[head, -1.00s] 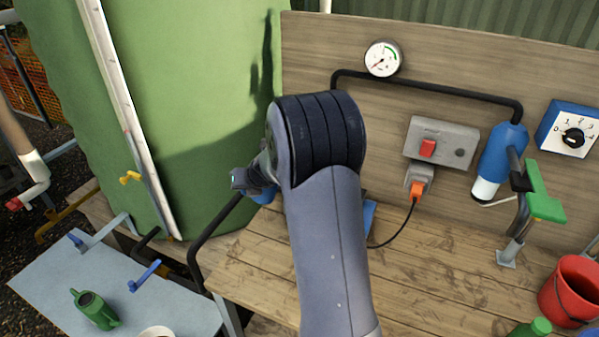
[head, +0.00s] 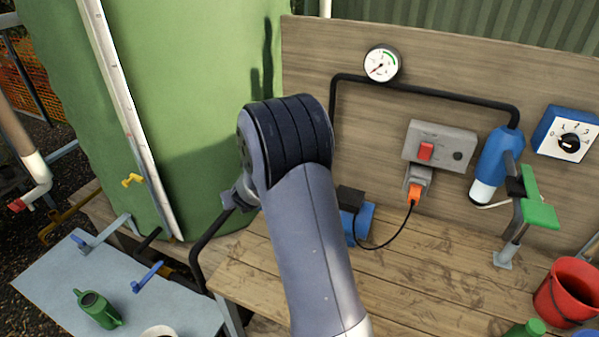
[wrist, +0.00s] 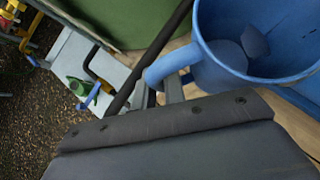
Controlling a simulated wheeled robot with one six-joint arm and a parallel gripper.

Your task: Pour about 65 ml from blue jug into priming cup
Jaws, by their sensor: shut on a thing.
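The blue jug (wrist: 265,72) fills the upper right of the wrist view, its open mouth towards the camera. Its inside shows a darker patch low down; I cannot tell how much liquid it holds. My gripper (wrist: 174,88) is shut on the jug's handle at the jug's left side. In the head view my arm hides the jug, and only a small grey part of the gripper end (head: 241,196) shows left of the wrist. I cannot pick out the priming cup for certain in either view.
A green tank (head: 175,100) stands behind my arm. A blue pump (head: 362,222) with a cable sits on the wooden bench (head: 430,265). A grey side table (head: 60,270) holds a green can (head: 98,309). A red bucket (head: 566,295) stands at right. The bench middle is clear.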

